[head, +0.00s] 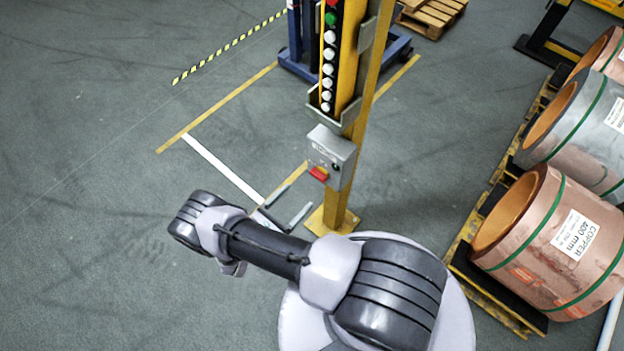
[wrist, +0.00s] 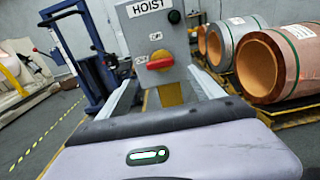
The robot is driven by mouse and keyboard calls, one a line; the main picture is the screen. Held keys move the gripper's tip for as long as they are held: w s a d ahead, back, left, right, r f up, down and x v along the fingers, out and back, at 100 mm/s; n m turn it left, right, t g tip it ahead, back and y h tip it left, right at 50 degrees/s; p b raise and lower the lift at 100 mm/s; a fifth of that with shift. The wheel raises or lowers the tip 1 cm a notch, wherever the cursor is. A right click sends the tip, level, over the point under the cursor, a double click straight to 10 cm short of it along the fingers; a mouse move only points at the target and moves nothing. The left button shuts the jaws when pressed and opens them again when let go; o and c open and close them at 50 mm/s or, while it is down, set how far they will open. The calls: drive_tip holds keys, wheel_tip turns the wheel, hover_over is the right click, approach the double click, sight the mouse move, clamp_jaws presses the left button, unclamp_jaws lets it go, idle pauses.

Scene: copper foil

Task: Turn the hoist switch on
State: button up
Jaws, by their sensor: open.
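The hoist switch is a grey box (head: 332,156) on a yellow post in the head view. In the wrist view its box (wrist: 183,42) faces me, labelled HOIST, with a small dark green lamp at the upper right. Its red handle (wrist: 160,63) lies about horizontal, pointing towards the small label at its left; another small label is above it. The lettering of both is too small to read surely. The handle (head: 319,174) also shows in the head view. My gripper (head: 297,198) is open and empty, its fingers (wrist: 161,78) either side of the handle's line, apparently short of it.
A button panel (head: 328,62) hangs on the post (head: 365,75) above the box. Copper coils (head: 557,240) stand on pallets at the right. A blue lifter (head: 296,62) is behind the post. Open floor (head: 90,150) lies to the left.

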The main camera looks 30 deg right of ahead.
sight(317, 178)
drive_tip(key=x, duration=0.9)
drive_tip(key=shift+d+b, duration=0.1)
drive_tip(key=shift+b, duration=0.3)
drive_tip(key=c, duration=1.4)
drive_tip(key=shift+f, duration=0.1)
drive_tip(key=m+b, duration=0.1)
drive_tip(key=m, duration=0.3)
drive_tip(key=m+b, duration=0.1)
drive_tip(key=m, duration=0.3)
drive_tip(key=shift+s+m, duration=0.1)
drive_tip(key=shift+m, duration=0.2)
drive_tip(key=m, duration=0.4)
drive_tip(key=shift+m, duration=0.3)
drive_tip(key=m, duration=0.4)
drive_tip(key=shift+s+m+b, duration=0.15)
drive_tip(key=shift+m+b, duration=0.15)
